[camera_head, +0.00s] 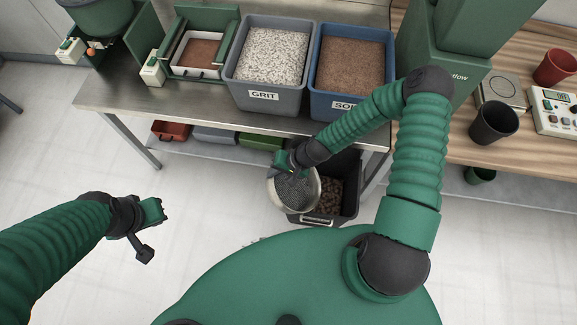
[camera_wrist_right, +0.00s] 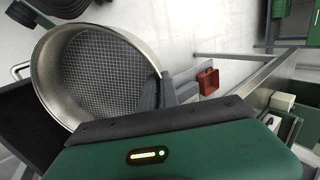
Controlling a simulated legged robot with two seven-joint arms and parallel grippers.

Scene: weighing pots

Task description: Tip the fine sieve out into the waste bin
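The fine sieve (camera_head: 294,188) is a round metal ring with a grey mesh, held tilted over the left part of the waste bin. My right gripper (camera_head: 284,164) is shut on its rim. In the right wrist view the sieve (camera_wrist_right: 98,75) shows a bare mesh, and the gripper fingers (camera_wrist_right: 165,92) meet its rim. The waste bin (camera_head: 352,190) is a dark box on the floor with brown lumps inside; the sieve hides its left part. My left gripper (camera_head: 152,212) is empty over open floor at left; its finger gap is unclear.
The steel bench (camera_head: 205,107) above the bin carries the grit tub (camera_head: 265,65), a blue soil tub (camera_head: 350,70) and a framed sieve box (camera_head: 200,52). A red tray (camera_head: 170,130) sits on its lower shelf. A wooden bench (camera_head: 540,60) with scale and pots stands right.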

